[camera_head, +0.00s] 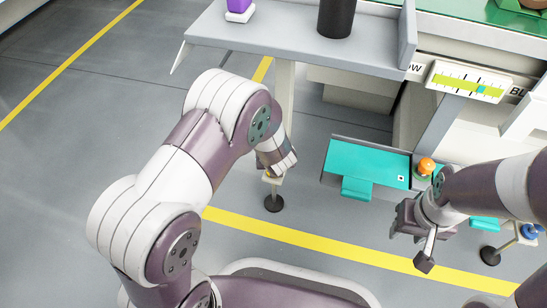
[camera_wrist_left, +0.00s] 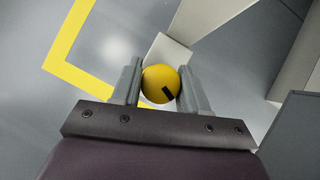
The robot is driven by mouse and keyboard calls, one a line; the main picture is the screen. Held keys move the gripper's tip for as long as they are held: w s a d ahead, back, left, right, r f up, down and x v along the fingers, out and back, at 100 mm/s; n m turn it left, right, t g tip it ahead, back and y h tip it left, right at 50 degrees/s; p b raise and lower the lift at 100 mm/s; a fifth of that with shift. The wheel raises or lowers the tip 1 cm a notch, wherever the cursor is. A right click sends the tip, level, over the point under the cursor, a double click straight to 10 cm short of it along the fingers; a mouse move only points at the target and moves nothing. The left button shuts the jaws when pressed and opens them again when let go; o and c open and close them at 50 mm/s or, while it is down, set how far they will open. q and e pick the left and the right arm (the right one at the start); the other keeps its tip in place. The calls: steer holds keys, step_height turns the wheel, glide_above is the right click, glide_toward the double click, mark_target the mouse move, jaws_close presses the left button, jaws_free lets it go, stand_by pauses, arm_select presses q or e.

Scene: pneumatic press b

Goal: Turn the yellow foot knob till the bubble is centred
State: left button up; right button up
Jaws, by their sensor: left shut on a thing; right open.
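The yellow foot knob (camera_wrist_left: 160,80) is round with a black mark, and sits between the two fingers of my left gripper (camera_wrist_left: 160,88) in the left wrist view. That gripper is shut on it. In the head view my left gripper (camera_head: 277,166) is low at the table leg, above a dark foot pad (camera_head: 274,203), and mostly hides the knob. The bubble level (camera_head: 456,83) is a yellow-green strip with black marks on the table's front. Its teal bubble (camera_head: 480,89) lies right of the middle. My right gripper (camera_head: 412,240) is open and empty, at lower right.
A grey shelf (camera_head: 290,45) above holds a black cylinder (camera_head: 336,18) and a purple item (camera_head: 239,6). A teal panel (camera_head: 365,162) with an orange button (camera_head: 426,166) is near my right arm. A blue knob (camera_head: 530,231) is at far right. The floor at left is clear.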

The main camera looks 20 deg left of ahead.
arm_select(q)
steer(key=shift+m+h+b, duration=0.9)
steer(key=shift+m+b, duration=0.6)
steer(key=shift+b, duration=0.85)
steer(key=o, duration=1.3)
steer(key=shift+c, duration=0.2)
steer(key=shift+r, duration=0.1)
steer(key=p+v, duration=1)
steer(key=v, duration=0.7)
steer(key=shift+s+f, duration=0.2)
steer(key=shift+s, duration=0.2)
